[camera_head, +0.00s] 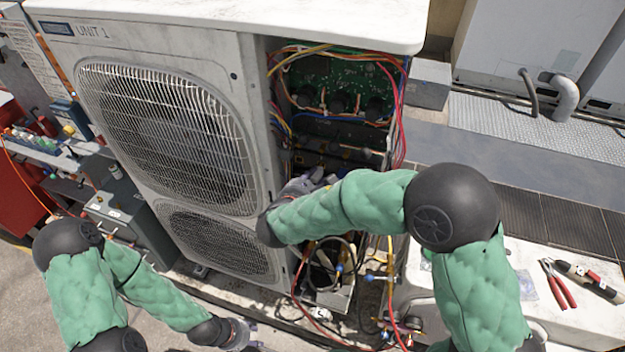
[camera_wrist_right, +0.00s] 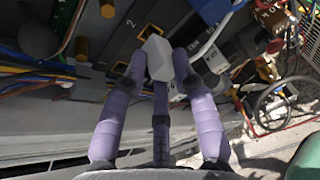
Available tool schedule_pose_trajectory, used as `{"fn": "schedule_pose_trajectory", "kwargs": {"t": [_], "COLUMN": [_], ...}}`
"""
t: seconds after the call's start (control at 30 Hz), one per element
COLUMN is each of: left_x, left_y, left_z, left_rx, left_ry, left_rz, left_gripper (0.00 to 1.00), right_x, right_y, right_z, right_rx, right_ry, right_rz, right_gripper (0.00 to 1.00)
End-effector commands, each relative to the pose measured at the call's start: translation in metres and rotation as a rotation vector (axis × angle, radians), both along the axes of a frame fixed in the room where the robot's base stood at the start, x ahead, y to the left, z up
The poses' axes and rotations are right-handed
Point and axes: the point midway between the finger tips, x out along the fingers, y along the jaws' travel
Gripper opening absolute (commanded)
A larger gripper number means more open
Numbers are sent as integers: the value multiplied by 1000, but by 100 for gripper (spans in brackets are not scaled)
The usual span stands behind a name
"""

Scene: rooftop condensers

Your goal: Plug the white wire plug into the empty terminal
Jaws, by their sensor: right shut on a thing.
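The white wire plug (camera_wrist_right: 157,58) is a pale block between the purple fingertips of my right gripper (camera_wrist_right: 159,66) in the right wrist view. The gripper is shut on it, in front of a dark terminal strip (camera_wrist_right: 118,36) marked "2". Whether the plug touches the strip I cannot tell. In the head view my right gripper (camera_head: 304,185) reaches into the open side of the unit; my forearm hides much of it, and the plug is not visible there. My left gripper (camera_head: 238,335) is low at the picture's bottom, away from the unit; its finger state is unclear.
The condenser unit (camera_head: 165,130) has an open bay with a green circuit board (camera_head: 335,80) and loose coloured wires. White cables (camera_wrist_right: 215,38) sit right of the plug; coloured wires (camera_wrist_right: 40,75) run at left. Red-handled pliers (camera_head: 560,285) lie on a white surface at right.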

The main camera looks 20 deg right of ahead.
Motion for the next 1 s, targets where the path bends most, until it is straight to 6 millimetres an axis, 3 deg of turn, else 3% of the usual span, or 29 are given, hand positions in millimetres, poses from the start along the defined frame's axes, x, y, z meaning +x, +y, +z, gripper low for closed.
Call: {"fn": "schedule_pose_trajectory", "kwargs": {"t": [1.0], "left_x": [0], "left_y": [0], "left_z": [-4], "left_rx": [0], "left_ry": [0], "left_rz": [0], "left_gripper": [40], "right_x": [6], "right_y": [-4], "right_z": [-1], "right_rx": [0], "right_ry": [1], "right_rz": [-4], "right_gripper": [0]}}
